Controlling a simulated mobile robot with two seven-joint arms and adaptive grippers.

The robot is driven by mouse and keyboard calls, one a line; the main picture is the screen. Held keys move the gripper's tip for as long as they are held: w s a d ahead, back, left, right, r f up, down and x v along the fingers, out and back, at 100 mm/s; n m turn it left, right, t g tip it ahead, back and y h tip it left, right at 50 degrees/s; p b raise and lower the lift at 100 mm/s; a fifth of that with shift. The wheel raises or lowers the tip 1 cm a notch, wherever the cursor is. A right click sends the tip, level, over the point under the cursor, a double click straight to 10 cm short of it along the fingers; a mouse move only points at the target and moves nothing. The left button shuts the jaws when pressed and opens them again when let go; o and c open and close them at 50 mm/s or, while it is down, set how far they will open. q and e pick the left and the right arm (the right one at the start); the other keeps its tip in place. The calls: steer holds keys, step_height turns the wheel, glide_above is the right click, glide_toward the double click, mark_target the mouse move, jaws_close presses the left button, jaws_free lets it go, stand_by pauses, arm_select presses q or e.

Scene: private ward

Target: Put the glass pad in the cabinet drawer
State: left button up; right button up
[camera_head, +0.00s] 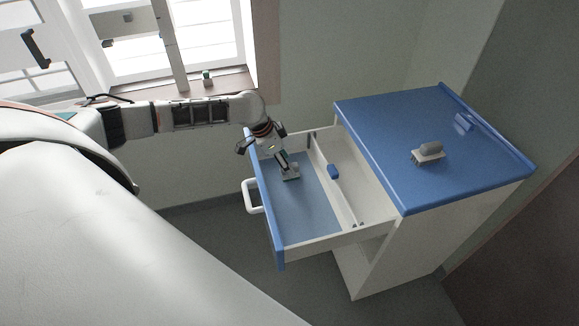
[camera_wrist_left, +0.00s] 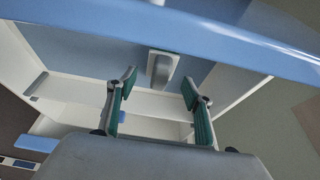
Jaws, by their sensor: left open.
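The cabinet drawer (camera_head: 308,239) is pulled open, with a blue floor, white walls and a blue front. A small grey-and-white block (camera_head: 291,174), which looks like the glass pad, lies on the drawer floor. In the left wrist view the pad (camera_wrist_left: 160,70) shows just beyond the fingertips, apart from them. A similar grey piece on a pale base (camera_head: 428,152) sits on the cabinet top. My left gripper (camera_head: 284,160) points down into the drawer over the pad. Its green-lined fingers (camera_wrist_left: 158,92) are open and empty. My right gripper is not in view.
The cabinet (camera_head: 380,120) has a blue top with a raised rim and a small blue object (camera_head: 464,122) near it. A white handle (camera_head: 250,196) sticks out from the drawer front. A window is behind my left arm.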

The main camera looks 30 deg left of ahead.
arm_select(q)
steer(key=v, duration=0.8)
steer(key=shift+r+p, duration=0.35)
steer(key=shift+p, duration=0.1)
steer(key=shift+a, duration=0.15)
